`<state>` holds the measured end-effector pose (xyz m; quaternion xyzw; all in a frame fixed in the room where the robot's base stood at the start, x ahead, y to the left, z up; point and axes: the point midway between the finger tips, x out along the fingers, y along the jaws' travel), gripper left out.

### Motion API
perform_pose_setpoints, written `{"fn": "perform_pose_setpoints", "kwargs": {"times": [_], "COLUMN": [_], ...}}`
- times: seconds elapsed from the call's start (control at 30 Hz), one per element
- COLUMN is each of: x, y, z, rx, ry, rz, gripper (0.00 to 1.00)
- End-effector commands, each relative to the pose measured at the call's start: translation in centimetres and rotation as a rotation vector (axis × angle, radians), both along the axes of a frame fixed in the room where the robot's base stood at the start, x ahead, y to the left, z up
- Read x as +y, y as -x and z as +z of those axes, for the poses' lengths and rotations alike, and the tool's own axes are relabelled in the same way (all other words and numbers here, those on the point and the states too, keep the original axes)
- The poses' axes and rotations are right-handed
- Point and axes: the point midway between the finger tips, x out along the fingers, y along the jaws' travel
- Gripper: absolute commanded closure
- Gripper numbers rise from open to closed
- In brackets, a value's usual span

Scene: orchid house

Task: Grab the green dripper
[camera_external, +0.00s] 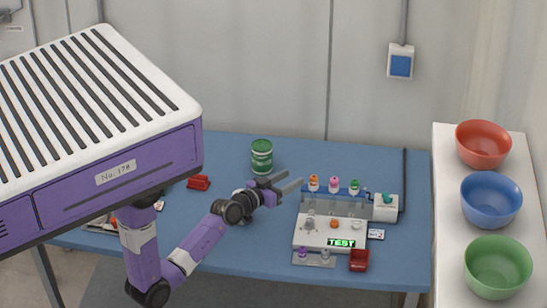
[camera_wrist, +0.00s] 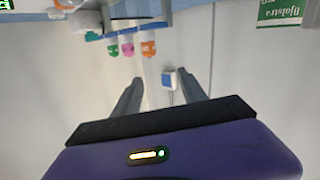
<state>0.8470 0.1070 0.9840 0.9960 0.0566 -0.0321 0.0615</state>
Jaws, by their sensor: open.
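My gripper (camera_external: 291,182) is open and empty, left of the row and nearest the orange one. The wrist view looks upside down. There the green dripper (camera_wrist: 113,49) hangs at the upper left, beyond the pink (camera_wrist: 127,47) and orange (camera_wrist: 148,45) ones. The open fingers (camera_wrist: 162,84) point at the wall, with nothing between them.
A green can (camera_external: 262,157) stands behind my gripper. Red, blue and green bowls (camera_external: 490,201) stand on a white shelf at right.

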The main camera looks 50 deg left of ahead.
Motion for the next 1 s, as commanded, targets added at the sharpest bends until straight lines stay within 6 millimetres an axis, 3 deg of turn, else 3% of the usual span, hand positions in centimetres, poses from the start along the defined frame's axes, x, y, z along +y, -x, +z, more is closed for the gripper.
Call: {"fn": "perform_pose_setpoints", "kwargs": {"times": [0.03, 0.2, 0.33, 0.5, 0.6, 0.7, 0.8, 1.0], "x": [0.6, 1.5, 1.4, 0.0, -2.0, -4.2, -5.6, -6.6], "y": [-2.2, -8.4, -12.2, -15.3, -15.7, -14.5, -13.4, -13.3], "z": [0.5, 1.9, 3.4, 4.6, 3.9, 1.5, 0.5, -0.1], "rx": [0.004, 0.059, 0.104, 0.166, 0.213, 0.265, 0.285, 0.29], "ry": [0.0, -0.013, -0.034, -0.075, -0.1, -0.114, -0.143, -0.195], "rz": [-0.016, -0.111, -0.215, -0.387, -0.519, -0.635, -0.72, -0.766], "gripper": [0.51, 0.51, 0.51, 0.51, 0.51, 0.51, 0.51, 0.51]}}
